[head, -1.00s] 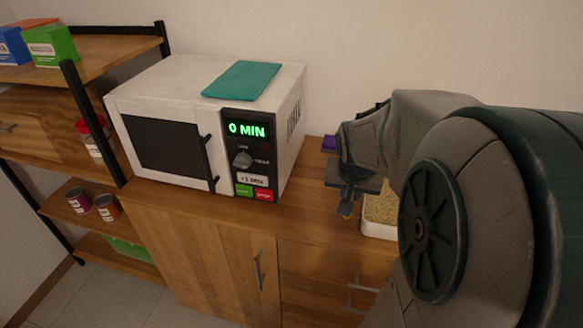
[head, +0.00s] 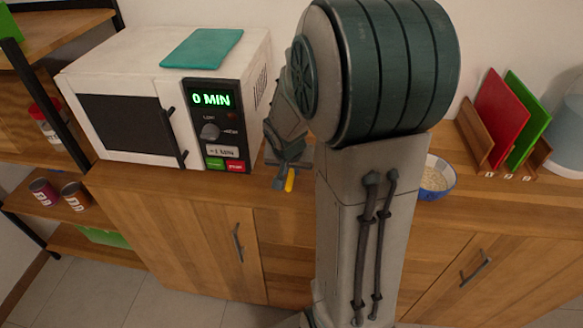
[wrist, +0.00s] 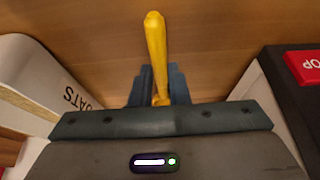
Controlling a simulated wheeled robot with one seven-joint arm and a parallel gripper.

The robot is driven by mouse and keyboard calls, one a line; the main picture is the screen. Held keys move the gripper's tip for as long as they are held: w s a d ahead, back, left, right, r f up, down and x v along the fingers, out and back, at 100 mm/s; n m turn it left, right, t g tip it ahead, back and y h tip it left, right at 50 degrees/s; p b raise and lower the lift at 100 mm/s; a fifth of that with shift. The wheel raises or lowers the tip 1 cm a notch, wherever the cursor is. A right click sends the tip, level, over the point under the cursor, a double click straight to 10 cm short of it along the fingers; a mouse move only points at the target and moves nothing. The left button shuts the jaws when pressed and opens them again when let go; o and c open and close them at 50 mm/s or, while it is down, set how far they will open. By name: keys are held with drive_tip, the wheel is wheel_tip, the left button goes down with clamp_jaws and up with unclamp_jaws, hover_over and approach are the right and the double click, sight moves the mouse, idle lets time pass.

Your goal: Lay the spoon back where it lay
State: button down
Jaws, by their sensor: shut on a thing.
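The yellow spoon (wrist: 156,48) is held between the two dark fingers of my gripper (wrist: 158,88) in the wrist view. One long end points away from the gripper over bare wood; the other end is hidden by the gripper. In the head view my gripper (head: 284,178) is over the wooden counter (head: 140,178), just right of the microwave, with a short yellow piece of the spoon (head: 290,180) showing below it. I cannot tell whether the spoon touches the counter.
The white microwave (head: 120,60) is close on the gripper's one side; its red button (wrist: 304,66) shows in the wrist view. A white oats container (wrist: 50,75) is close on the other. A bowl of grains (head: 437,180) and a board rack (head: 480,150) stand farther right.

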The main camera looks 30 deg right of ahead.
drive_tip(key=shift+f, duration=0.15)
drive_tip(key=c, duration=1.4)
unclamp_jaws()
drive_tip(key=shift+s+r, duration=0.1)
drive_tip(key=shift+r, duration=0.5)
drive_tip(key=p+v, duration=0.1)
drive_tip(key=v, duration=1)
drive_tip(key=s+a+n+y, duration=0.1)
drive_tip(key=s+a+n, duration=0.1)
drive_tip(key=s+a, duration=0.1)
drive_tip(key=s+a+n+g+y, duration=0.1)
drive_tip(key=s+a+n, duration=0.1)
drive_tip(key=s, duration=0.3)
drive_tip(key=s+a+n, duration=0.2)
drive_tip(key=s+a, duration=0.2)
drive_tip(key=s, duration=0.1)
drive_tip(key=shift+s+f+n+y, duration=0.1)
drive_tip(key=shift+f+n+y, duration=0.2)
drive_tip(key=shift+n+y, duration=0.1)
